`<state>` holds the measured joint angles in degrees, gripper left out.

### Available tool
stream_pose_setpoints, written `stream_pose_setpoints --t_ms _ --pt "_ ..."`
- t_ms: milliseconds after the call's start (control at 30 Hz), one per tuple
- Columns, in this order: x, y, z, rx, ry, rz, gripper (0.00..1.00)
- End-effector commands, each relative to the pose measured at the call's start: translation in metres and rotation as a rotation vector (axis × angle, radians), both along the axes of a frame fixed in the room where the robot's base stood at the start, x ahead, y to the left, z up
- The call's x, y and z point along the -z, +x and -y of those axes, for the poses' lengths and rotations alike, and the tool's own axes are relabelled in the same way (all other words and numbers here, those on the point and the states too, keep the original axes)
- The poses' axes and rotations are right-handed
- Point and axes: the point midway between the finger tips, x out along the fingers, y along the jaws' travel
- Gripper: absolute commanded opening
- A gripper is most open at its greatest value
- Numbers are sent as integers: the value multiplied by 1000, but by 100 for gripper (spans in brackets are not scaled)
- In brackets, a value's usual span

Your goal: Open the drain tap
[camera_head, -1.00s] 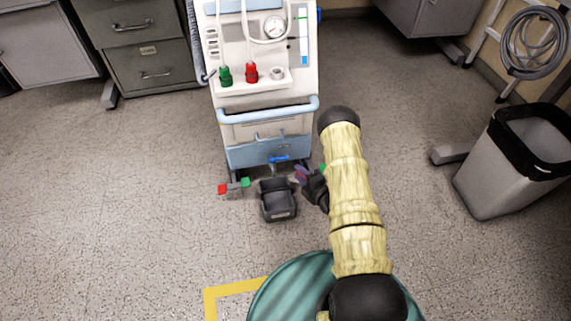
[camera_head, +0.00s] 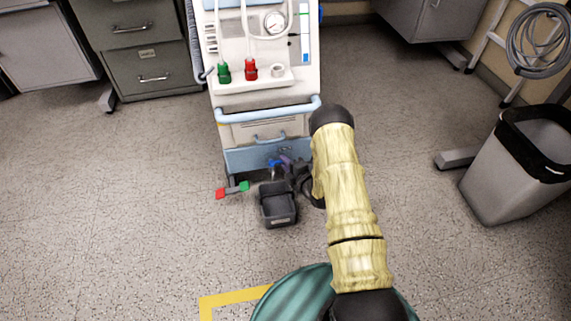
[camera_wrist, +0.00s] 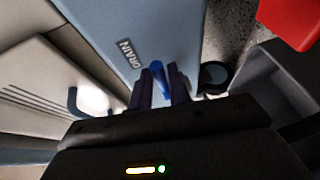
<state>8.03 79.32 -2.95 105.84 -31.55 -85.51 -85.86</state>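The blue drain tap handle (camera_head: 273,164) is low on the front of the white and blue pump cart (camera_head: 262,132). In the wrist view the blue handle (camera_wrist: 158,80) lies between the two dark fingers of my gripper (camera_wrist: 159,88), near a label reading DRAIN (camera_wrist: 128,54). The fingers stand apart, one on each side of the handle; firm contact cannot be made out. In the head view my gripper (camera_head: 288,166) is just right of the tap and partly hidden by my arm. The tap's spout is not clear.
A black open container (camera_head: 277,222) stands on the floor below the tap. A red and green piece (camera_head: 232,190) is left of it. A grey waste bin (camera_head: 502,185) stands at right. Floor at left is clear.

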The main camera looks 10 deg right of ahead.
Motion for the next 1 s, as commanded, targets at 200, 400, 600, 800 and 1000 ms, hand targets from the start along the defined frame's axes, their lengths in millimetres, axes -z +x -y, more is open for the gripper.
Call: stream_pose_setpoints --t_ms 200,400,600,800,1000 --pt "0 0 0 0 0 0 0" --pt "0 -1 0 11 1 -1 0" --pt "-2 -4 -2 61 1 -1 0" --pt "-3 -9 -5 163 0 -4 0" --pt "-3 -16 -9 309 -1 -5 0"
